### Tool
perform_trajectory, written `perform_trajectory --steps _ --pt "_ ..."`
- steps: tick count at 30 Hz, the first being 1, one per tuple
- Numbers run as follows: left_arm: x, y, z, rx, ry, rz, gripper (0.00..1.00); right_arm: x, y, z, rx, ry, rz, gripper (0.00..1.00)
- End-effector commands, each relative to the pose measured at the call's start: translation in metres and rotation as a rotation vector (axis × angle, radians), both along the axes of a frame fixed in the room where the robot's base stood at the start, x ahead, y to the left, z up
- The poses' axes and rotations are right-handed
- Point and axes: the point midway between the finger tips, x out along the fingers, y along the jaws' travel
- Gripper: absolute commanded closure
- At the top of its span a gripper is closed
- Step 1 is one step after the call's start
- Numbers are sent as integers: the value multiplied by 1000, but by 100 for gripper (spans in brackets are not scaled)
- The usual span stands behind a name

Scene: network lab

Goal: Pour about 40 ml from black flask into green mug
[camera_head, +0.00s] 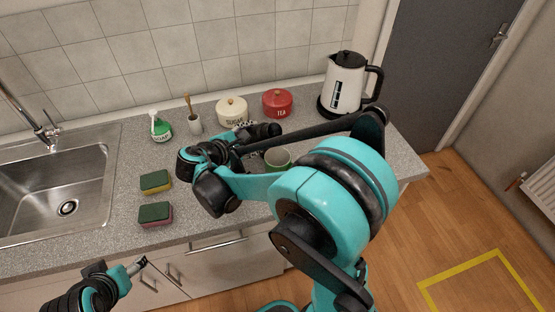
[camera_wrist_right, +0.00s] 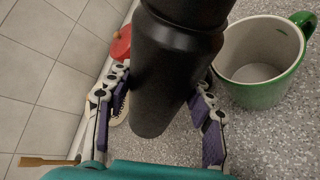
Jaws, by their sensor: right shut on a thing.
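The black flask (camera_wrist_right: 175,65) is between the fingers of my right gripper (camera_wrist_right: 160,108), which is shut on it. In the head view the flask (camera_head: 264,130) looks strongly tilted, close to lying on its side, above the counter. The top of the flask is cut off in the wrist view, and no liquid shows. The green mug (camera_wrist_right: 262,100) stands upright beside the flask, with a pale inside that looks empty. In the head view the mug (camera_head: 278,158) is partly hidden by my right arm. My left gripper (camera_head: 138,266) is in front of the counter, too small to read.
A red tea jar (camera_head: 277,103), a sugar jar (camera_head: 231,110) and a white kettle (camera_head: 346,82) stand along the back. A soap bottle (camera_head: 161,128), a brush cup (camera_head: 195,124) and two sponges (camera_head: 155,182) are left of my right gripper. The sink (camera_head: 50,185) is far left.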

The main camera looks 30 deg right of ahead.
Motion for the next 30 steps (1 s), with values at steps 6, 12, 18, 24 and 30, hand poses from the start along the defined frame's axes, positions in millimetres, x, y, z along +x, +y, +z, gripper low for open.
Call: perform_trajectory --steps 6,12,18,24,30 --pt "0 0 -5 0 0 0 33 6 2 -2 46 -131 1 100" --pt "0 0 -2 0 0 0 33 10 4 6 92 -254 2 100" --pt "0 0 -7 0 0 0 33 12 4 5 128 -351 1 100" --pt "0 0 -5 0 0 0 33 13 5 10 151 -411 1 100" --pt "0 0 -5 0 0 0 33 15 5 14 165 -449 1 100"
